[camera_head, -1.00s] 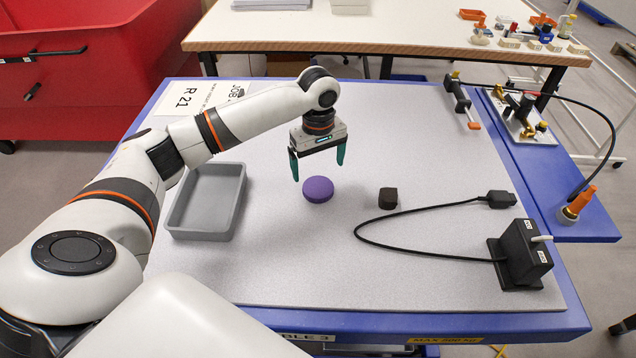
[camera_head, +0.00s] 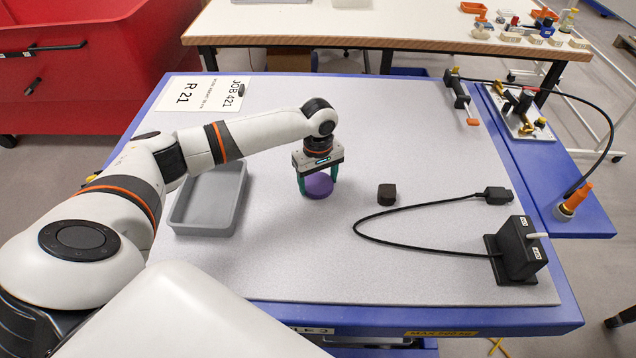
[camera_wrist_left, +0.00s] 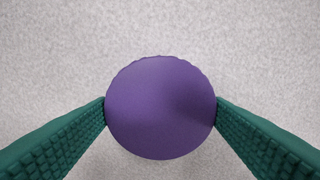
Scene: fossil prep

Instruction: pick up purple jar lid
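The purple jar lid (camera_head: 318,186) is a round disc lying on the grey mat, right of the grey tray. In the left wrist view the lid (camera_wrist_left: 160,108) fills the middle, between two green ribbed fingers. My left gripper (camera_head: 319,188) points down over the lid, one finger on each side. The fingertips meet the lid's left and right edges in the left wrist view, so the gripper looks shut on it. No gap shows between lid and mat. My right gripper is not in view.
The empty grey tray (camera_head: 209,199) stands left of the lid. A small dark block (camera_head: 387,194) lies to the right. A black cable (camera_head: 420,246) loops to a black box (camera_head: 517,250) at the right. A paper sign (camera_head: 203,93) lies at the back left. The mat's front is clear.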

